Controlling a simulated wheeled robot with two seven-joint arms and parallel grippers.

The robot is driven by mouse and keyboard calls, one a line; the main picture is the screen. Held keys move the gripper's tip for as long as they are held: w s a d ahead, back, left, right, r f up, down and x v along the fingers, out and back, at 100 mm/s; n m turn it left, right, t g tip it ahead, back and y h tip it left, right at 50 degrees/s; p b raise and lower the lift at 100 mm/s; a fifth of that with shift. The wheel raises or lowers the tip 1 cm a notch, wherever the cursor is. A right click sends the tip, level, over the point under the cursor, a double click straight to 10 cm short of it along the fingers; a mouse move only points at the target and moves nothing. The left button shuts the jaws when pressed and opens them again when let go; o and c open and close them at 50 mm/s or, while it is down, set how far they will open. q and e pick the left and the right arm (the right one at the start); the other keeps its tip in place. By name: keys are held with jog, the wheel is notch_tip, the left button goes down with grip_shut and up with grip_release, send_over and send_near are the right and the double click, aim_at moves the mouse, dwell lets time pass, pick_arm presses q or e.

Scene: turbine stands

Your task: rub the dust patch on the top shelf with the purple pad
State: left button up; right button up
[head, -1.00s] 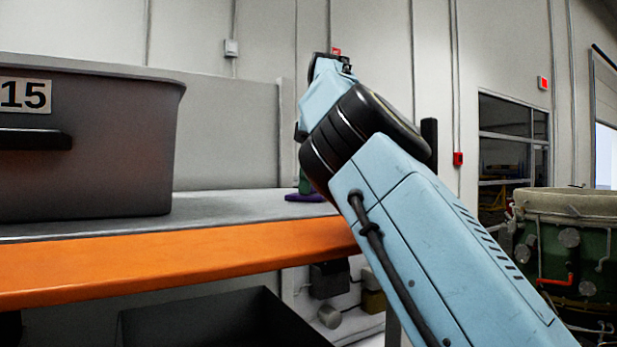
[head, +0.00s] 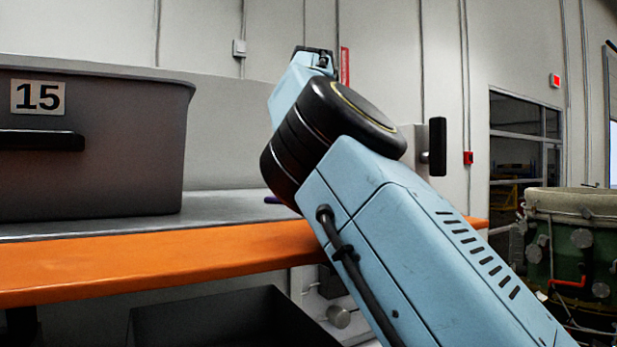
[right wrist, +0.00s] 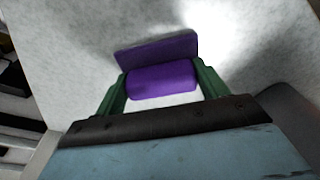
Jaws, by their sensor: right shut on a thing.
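The purple pad (right wrist: 155,52) shows in the right wrist view, a flat plate with a thick rounded grip. The green fingers of my right gripper (right wrist: 161,82) are shut on that grip from both sides. The pad is over the pale grey top of the top shelf (right wrist: 60,55); I cannot tell whether it touches. In the head view only a purple sliver of the pad (head: 271,199) shows beside my right arm, which hides the gripper. The shelf (head: 225,207) has an orange front beam. I cannot pick out the dust patch for certain on the mottled, glare-lit surface. My left gripper is not in view.
A grey bin (head: 120,170) labelled 15 stands on the shelf at the left. A dark open bin (head: 230,318) sits below the shelf. Bare shelf lies between the grey bin and my arm.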

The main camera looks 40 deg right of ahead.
jog(key=shift+w+a+r, duration=0.1)
jog(key=shift+w+a, duration=0.35)
jog(key=shift+a, duration=1.15)
jog(key=shift+w+a+f, duration=0.1)
jog(key=shift+w+a, duration=0.35)
jog(key=shift+a, duration=1.15)
jog(key=shift+w+a+r, duration=0.1)
jog(key=shift+w+a, duration=0.35)
jog(key=shift+a, duration=1.15)
jog(key=shift+d, duration=0.1)
jog(key=shift+r, duration=1.55)
